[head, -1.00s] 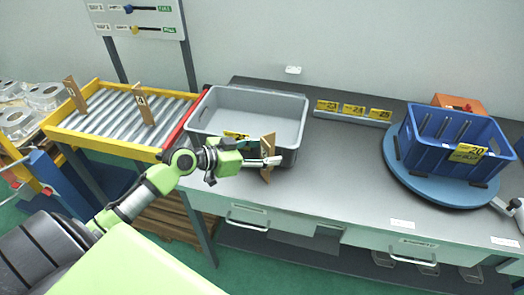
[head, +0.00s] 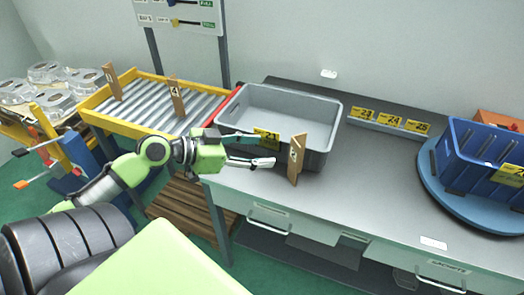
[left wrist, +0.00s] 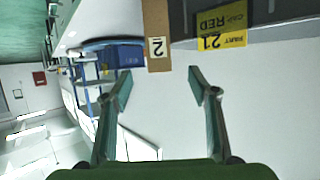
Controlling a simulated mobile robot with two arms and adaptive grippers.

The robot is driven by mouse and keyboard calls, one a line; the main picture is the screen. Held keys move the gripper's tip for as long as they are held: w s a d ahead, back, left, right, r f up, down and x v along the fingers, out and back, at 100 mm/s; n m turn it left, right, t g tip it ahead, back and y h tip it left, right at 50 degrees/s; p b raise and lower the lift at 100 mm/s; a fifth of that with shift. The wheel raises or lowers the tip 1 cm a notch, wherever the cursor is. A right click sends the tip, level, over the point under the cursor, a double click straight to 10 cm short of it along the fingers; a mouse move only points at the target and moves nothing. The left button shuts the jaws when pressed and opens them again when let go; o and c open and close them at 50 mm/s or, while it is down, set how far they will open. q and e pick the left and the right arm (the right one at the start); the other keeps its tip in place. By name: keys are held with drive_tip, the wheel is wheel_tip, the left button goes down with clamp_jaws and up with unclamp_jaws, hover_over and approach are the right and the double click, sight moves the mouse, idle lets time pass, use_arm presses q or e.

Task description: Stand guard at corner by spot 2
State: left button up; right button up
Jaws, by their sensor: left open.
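A brown corner guard (head: 296,160) stands upright on the grey bench at the front of the grey crate, near its front right corner. In the left wrist view the guard (left wrist: 158,22) carries a white label with a 2, upside down, and shows beyond my fingertips. The grey crate (head: 312,104) has a yellow card 21 (head: 266,138) on its front. My left gripper (head: 265,150) is open and empty, just left of the guard with a small gap. It also shows in the left wrist view (left wrist: 160,73). My right gripper is not in view.
Two more brown guards (head: 177,97) (head: 111,82) stand on the yellow-framed roller conveyor (head: 150,105) at left. A blue bin (head: 480,160) sits on a round blue turntable (head: 435,185) at right. The bench top (head: 370,180) between is clear.

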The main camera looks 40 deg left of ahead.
sight(295, 141)
use_arm(q)
drive_tip(key=w+a+r+m+t+y+b, duration=0.1)
drive_tip(key=w+a+r+m+t+y, duration=0.35)
drive_tip(key=a+r, duration=0.6)
wheel_tip(295, 141, up, 11)
drive_tip(key=s+d+m+t+h+b, duration=0.1)
drive_tip(key=s+d+m+t+b, duration=0.15)
drive_tip(key=m+t, duration=0.6)
drive_tip(key=s+d+f+m+g+h, duration=0.3)
drive_tip(key=d+m+g+h, duration=0.55)
drive_tip(key=m, duration=0.85)
drive_tip(key=d+f+m+g+b, duration=0.1)
drive_tip(key=d+f+m, duration=0.25)
drive_tip(key=f, duration=0.25)
drive_tip(key=w+a+f+m+g+y, duration=0.1)
drive_tip(key=a+f+m+g+y, duration=0.25)
drive_tip(key=f, duration=0.65)
drive_tip(key=shift+n+t+y, duration=0.4)
drive_tip(key=shift+y, duration=0.05)
drive_tip(key=p+x, duration=0.3)
drive_tip(key=x, duration=1)
drive_tip(key=shift+w+a+p, duration=0.1)
drive_tip(key=shift+w+p, duration=0.2)
drive_tip(key=shift+p, duration=0.1)
drive_tip(key=shift+w+f, duration=0.15)
drive_tip(key=shift+w, duration=0.05)
drive_tip(key=c, duration=1.4)
